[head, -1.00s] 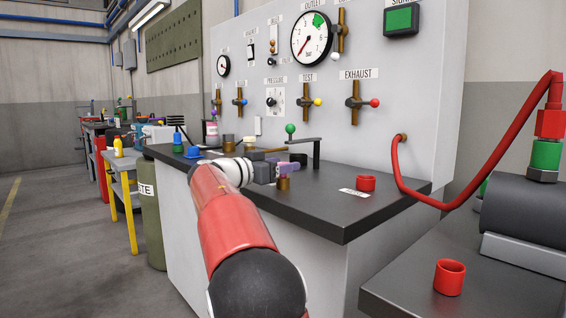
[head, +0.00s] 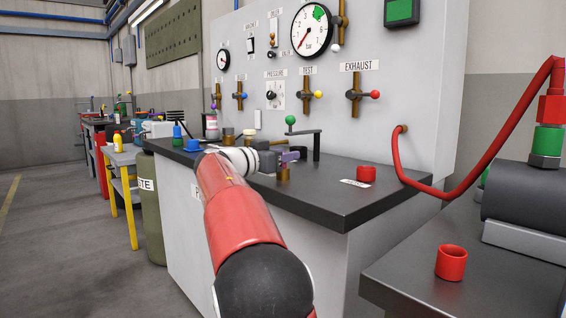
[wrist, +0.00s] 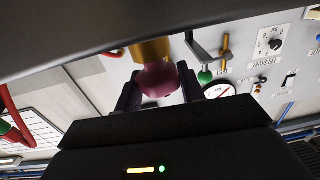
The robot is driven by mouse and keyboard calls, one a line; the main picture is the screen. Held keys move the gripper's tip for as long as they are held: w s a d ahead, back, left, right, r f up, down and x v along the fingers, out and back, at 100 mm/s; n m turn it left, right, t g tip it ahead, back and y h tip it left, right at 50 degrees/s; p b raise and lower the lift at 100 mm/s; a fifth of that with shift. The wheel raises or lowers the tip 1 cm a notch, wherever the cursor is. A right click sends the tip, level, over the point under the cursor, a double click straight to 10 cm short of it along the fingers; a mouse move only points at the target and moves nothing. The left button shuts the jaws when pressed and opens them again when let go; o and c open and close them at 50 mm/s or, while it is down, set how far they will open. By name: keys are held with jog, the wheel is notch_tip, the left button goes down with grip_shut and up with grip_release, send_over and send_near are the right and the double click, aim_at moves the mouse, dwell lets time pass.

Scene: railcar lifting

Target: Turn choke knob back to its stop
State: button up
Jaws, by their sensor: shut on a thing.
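The choke knob appears as a purple-pink rounded knob on a brass body (wrist: 151,50); its knob part (wrist: 158,78) fills the space between my fingers in the wrist view. In the head view a bit of purple (head: 289,157) shows above a brass base (head: 283,173) on the dark bench top. My gripper (wrist: 160,88) is shut on the knob, with one dark finger on each side of it. In the head view my gripper (head: 282,158) reaches it from the left, just above the bench. The knob's stop and any marking on it cannot be made out.
A crank with a green ball (head: 291,120) stands just behind the knob. A red cap (head: 366,174) and a label lie to the right on the bench (head: 340,205). The valve panel (head: 425,90) rises behind. A red hose (head: 470,190) hangs at the right.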

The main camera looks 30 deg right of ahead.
jog(key=n+t+b, duration=0.1)
jog(key=b, duration=0.2)
jog(key=f+n+t+y+b, duration=0.1)
jog(key=t+b, duration=0.1)
jog(key=b, duration=0.1)
jog(key=shift+t, duration=0.3)
jog(key=shift+r+n+t+y+b, duration=0.45)
jog(key=shift+n+t+y+b, duration=0.15)
jog(key=shift+n+t+b, duration=0.35)
jog(key=o, duration=0.9)
jog(key=shift+o, duration=0.2)
jog(key=shift+a, duration=0.1)
jog(key=b+v, duration=0.1)
jog(key=v, duration=0.6)
jog(key=shift+s+a+b, duration=0.25)
jog(key=shift+b, duration=0.15)
